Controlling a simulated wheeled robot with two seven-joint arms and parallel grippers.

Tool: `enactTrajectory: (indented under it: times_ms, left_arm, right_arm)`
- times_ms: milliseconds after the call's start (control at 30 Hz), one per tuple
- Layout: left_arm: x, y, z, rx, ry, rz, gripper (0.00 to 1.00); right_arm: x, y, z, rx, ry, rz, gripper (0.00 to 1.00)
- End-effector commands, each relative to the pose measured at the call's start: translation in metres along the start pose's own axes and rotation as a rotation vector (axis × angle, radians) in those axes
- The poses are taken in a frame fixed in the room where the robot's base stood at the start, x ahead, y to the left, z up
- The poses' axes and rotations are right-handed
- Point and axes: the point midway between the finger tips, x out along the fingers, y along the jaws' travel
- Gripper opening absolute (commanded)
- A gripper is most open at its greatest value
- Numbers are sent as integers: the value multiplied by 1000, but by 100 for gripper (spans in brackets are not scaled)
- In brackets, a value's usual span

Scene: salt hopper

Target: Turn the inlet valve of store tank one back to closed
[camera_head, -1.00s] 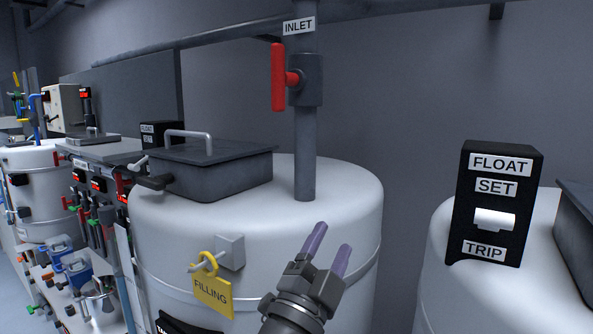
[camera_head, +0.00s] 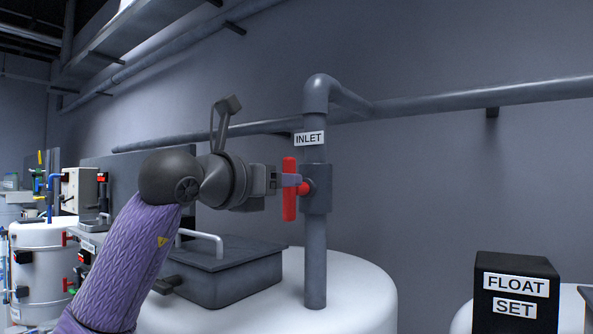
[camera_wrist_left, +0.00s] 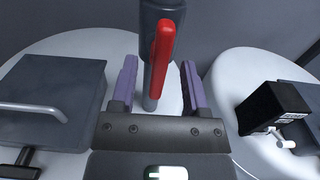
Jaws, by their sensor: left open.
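The inlet valve's red handle (camera_head: 289,203) stands upright, in line with the grey vertical pipe (camera_head: 316,262), under the INLET label (camera_head: 309,138). My left gripper (camera_head: 295,181) reaches in from the left at the handle's height. In the left wrist view the red handle (camera_wrist_left: 162,55) lies between the two open purple fingers of my left gripper (camera_wrist_left: 158,85), with gaps on both sides. The white tank (camera_head: 350,290) stands below the valve. The FILLING tag is out of view now. My right gripper is not in view.
A dark lidded hatch (camera_head: 225,270) with a pale handle sits on the tank top, under my left arm. A black FLOAT SET box (camera_head: 515,293) stands on the neighbouring tank at right. A horizontal pipe (camera_head: 450,98) runs along the wall.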

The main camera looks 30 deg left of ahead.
Motion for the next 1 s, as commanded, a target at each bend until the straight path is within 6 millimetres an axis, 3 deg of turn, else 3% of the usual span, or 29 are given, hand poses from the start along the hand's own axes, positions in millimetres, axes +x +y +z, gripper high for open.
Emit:
enactTrajectory:
  times_ms: [33,200,533,800,833,1000]
  left_arm:
    - [12,0,5,-2,4,-2,59]
    - [41,-1,4,-1,1,-4,59]
    - [50,-1,0,2,-2,-4,59]
    - [50,-1,0,1,-2,-4,4]
    - [50,-1,0,1,-2,-4,0]
    - [50,-1,0,1,-2,-4,0]
  right_arm:
    - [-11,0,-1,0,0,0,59]
    - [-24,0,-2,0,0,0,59]
    - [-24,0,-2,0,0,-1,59]
    - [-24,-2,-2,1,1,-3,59]
    - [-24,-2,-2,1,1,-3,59]
    - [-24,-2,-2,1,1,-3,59]
